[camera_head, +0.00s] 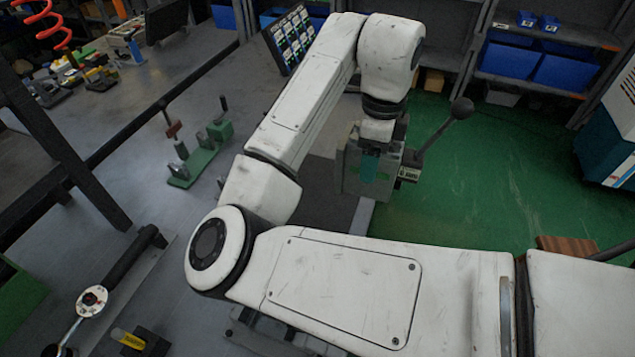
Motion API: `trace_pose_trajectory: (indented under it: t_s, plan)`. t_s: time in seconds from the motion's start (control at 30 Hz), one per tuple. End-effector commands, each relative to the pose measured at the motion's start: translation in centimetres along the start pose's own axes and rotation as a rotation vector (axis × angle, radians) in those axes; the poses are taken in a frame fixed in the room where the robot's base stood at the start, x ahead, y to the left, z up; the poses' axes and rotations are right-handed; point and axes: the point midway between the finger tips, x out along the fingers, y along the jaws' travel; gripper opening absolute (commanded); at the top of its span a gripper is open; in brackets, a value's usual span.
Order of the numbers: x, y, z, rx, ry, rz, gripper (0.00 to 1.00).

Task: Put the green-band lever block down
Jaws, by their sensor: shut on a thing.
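My gripper (380,145) is at the end of my white arm, right of the picture's middle, pointing down. It is shut on the green-band lever block (355,172), a grey block with a teal-green patch on its near face. The block's dark lever with a round black knob (460,108) sticks out up and to the right. The block looks roughly upright near the edge between the grey surface and the green floor. I cannot tell whether its underside touches anything. The fingertips are partly hidden by the block and wrist.
A green fixture with levers (200,155) stands on the grey surface (225,85) to the left. A dark tablet-like panel (290,38) is behind my arm. Shelves with blue bins (565,70) line the back. A yellow-handled item (128,339) lies front left.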

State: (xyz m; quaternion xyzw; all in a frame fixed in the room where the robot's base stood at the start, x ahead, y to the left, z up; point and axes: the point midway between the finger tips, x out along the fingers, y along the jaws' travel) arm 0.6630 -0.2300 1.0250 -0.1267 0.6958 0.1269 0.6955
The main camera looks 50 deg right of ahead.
Motion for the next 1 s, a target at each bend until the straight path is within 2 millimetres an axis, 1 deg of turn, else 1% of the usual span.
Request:
trace_pose_trajectory:
  t_s: [0.07,0.17,0.57,0.6,0.7,0.83,1.0]
  plan:
    - [0.1,-0.1,0.1,0.011,0.001,-0.003,0.0]
    - [0.7,-0.5,1.2,0.011,0.003,-0.002,0.0]
    - [4.0,-3.0,7.9,0.01,0.003,-0.002,0.0]
    - [4.5,-3.2,8.5,0.01,0.004,-0.003,0.0]
    - [6.2,-3.6,9.6,0.011,0.005,-0.002,0.0]
    - [7.6,-4.0,11.0,0.011,0.002,-0.002,0.0]
    - [8.8,-4.4,12.1,0.012,-0.001,-0.003,0.0]
